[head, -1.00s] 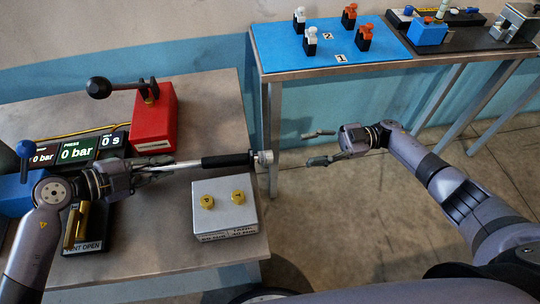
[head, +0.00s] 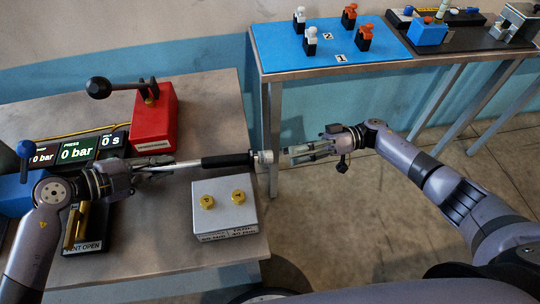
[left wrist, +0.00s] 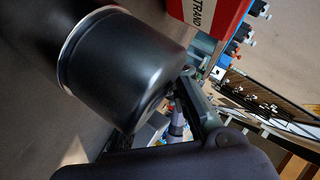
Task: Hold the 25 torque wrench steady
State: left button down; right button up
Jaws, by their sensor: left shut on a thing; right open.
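The torque wrench (head: 192,163) is a silver bar with a black grip (head: 225,161) and a silver end piece (head: 264,157). It lies roughly level in the head view, above the bench. My left gripper (head: 146,167) is shut on its left part, hiding that end. In the left wrist view a large black cylinder (left wrist: 125,65) fills the left, probably the grip; part of a gripper finger (left wrist: 205,108) shows. My right gripper (head: 291,155) is open, its fingertips just right of the silver end piece. I cannot tell whether they touch it.
A grey box (head: 225,220) with two gold knobs sits below the wrench. A red block (head: 154,122) with a black-knobbed lever stands behind it. Displays (head: 77,152) stand left. A blue mat (head: 318,62) with several small clamps lies on the back table. Floor shows between the tables.

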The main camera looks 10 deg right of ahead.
aim_at(270, 158)
jog(key=a, duration=0.7)
jog(key=shift+s, duration=0.3)
jog(key=shift+c, duration=0.4)
jog(key=shift+d, duration=0.1)
grip_shut()
